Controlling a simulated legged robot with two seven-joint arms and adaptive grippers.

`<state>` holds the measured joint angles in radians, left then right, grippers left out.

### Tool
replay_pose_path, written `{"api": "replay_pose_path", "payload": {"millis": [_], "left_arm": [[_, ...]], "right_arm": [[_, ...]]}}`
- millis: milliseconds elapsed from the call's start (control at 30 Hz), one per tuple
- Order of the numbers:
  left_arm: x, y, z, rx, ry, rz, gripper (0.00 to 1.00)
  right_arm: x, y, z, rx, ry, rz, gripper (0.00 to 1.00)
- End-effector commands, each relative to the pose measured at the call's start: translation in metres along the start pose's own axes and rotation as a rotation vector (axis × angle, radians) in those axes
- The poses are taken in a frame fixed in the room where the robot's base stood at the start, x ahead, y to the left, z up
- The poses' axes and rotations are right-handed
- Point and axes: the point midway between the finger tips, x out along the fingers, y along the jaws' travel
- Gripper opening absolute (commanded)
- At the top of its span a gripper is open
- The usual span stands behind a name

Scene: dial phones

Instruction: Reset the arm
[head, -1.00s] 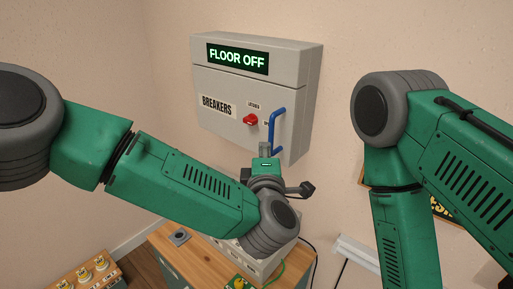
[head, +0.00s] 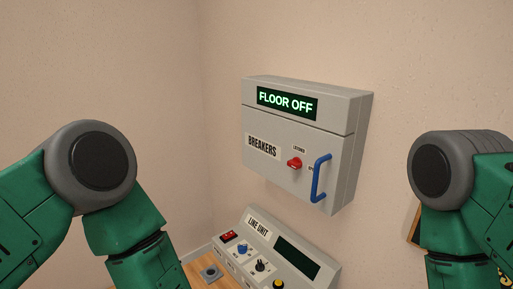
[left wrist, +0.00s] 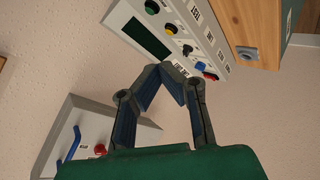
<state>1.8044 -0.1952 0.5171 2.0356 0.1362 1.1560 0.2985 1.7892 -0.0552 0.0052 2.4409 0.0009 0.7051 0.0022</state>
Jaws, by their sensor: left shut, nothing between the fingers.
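My left arm (head: 95,195) is folded back at the left of the head view, with its gripper below the frame. In the left wrist view my left gripper (left wrist: 168,72) is shut and empty, its fingertips together. It is apart from the breaker box and the line unit. My right arm (head: 460,200) is at the right edge of the head view. Its gripper is not in view.
A grey breaker box (head: 285,180) on the wall reads FLOOR OFF, with a red knob (head: 294,163) and blue handle (head: 320,178). Below it a line unit (head: 258,229) with several knobs stands on a wooden top (head: 195,273).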

Motion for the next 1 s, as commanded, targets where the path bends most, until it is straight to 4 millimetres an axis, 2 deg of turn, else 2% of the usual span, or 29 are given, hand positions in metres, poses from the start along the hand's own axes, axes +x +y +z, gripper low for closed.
{"api": "replay_pose_path", "payload": {"millis": [33, 100, 167, 200, 300, 400, 500, 633, 1000], "left_arm": [[-0.013, -0.038, 0.009, 0.062, -0.066, -0.065, 0.0], [-0.034, -0.086, 0.021, 0.139, -0.159, -0.15, 0.0], [-0.056, -0.127, 0.03, 0.196, -0.241, -0.22, 0.0], [-0.073, -0.152, 0.036, 0.23, -0.297, -0.267, 0.0], [-0.119, -0.208, 0.047, 0.297, -0.436, -0.375, 0.0], [-0.164, -0.249, 0.056, 0.336, -0.557, -0.46, 0.0], [-0.199, -0.274, 0.062, 0.358, -0.647, -0.519, 0.0], [-0.224, -0.287, 0.066, 0.37, -0.71, -0.56, 0.0], [-0.227, -0.289, 0.067, 0.372, -0.719, -0.566, 0.0]], "right_arm": [[0.0, 0.0, 0.0, 0.001, 0.0, 0.0, 0.0], [0.0, 0.0, 0.0, 0.001, 0.0, 0.001, 0.0], [0.0, 0.001, 0.0, 0.001, 0.0, 0.001, 0.0], [0.0, 0.001, 0.0, 0.001, 0.0, 0.001, 0.0], [0.0, 0.001, 0.0, 0.001, 0.0, 0.001, 0.0], [0.0, 0.0, 0.0, 0.001, 0.0, 0.001, 0.0], [0.0, 0.0, 0.0, 0.001, 0.0, 0.0, 0.0], [0.0, 0.0, 0.0, 0.0, 0.0, 0.0, 0.0], [0.0, 0.0, 0.0, 0.0, 0.0, 0.0, 0.0]]}}
